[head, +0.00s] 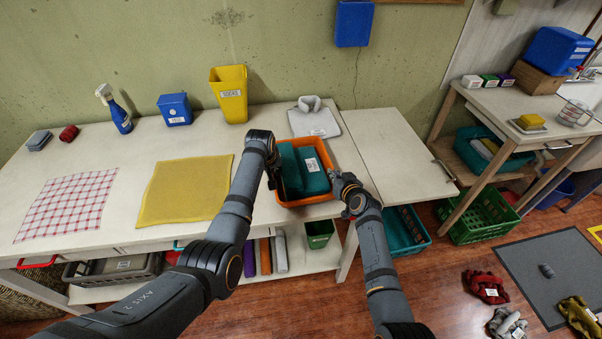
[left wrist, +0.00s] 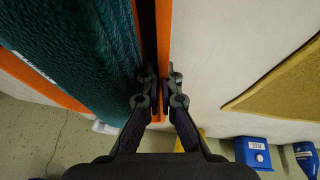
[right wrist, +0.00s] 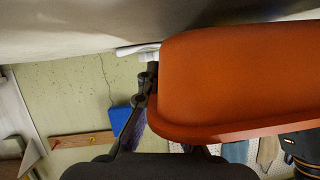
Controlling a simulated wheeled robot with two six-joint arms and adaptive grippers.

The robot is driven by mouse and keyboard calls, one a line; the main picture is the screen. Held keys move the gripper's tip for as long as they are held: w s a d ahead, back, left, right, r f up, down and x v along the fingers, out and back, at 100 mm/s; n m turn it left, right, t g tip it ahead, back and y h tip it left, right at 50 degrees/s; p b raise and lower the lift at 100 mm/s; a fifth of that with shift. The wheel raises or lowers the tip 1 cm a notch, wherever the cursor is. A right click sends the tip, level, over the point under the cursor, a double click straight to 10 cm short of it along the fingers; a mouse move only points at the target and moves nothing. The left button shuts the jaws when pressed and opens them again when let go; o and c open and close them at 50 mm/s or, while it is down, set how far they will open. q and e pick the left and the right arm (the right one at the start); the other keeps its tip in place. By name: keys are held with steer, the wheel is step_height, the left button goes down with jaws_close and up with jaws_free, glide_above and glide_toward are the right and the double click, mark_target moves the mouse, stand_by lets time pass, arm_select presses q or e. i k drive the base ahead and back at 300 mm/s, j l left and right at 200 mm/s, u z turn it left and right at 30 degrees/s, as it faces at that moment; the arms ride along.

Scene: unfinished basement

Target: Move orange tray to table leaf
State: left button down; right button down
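The orange tray (head: 318,197) is near the front right of the white worktable, with folded teal cloths (head: 313,170) in it. My left gripper (head: 271,178) is at its left side; in the left wrist view the fingers (left wrist: 159,88) are shut on its orange wall. My right gripper (head: 338,180) is at its right side. In the right wrist view the orange wall (right wrist: 240,80) hides one finger and the other is close against it, as if shut on the wall. I cannot tell whether the tray touches the tabletop. The table leaf (head: 398,150) is right of it, bare.
A grey cloth item (head: 314,122) lies behind the tray, by the leaf. A yellow cloth (head: 185,188), checked cloth (head: 68,203), yellow bin (head: 229,93) and blue bin (head: 175,109) are to the left. A side table with boxes stands beyond the leaf on the right.

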mark_target(396, 152)
steer(key=i+l, duration=0.15)
steer(key=l, duration=0.2)
steer(key=i+l, duration=0.15)
steer(key=l, duration=0.2)
steer(key=i+l, duration=0.1)
steer(key=l, duration=0.25)
steer(key=i+l, duration=0.15)
steer(key=l, duration=0.15)
steer(key=i+l, duration=0.15)
steer(key=l, duration=0.2)
steer(key=z, duration=0.05)
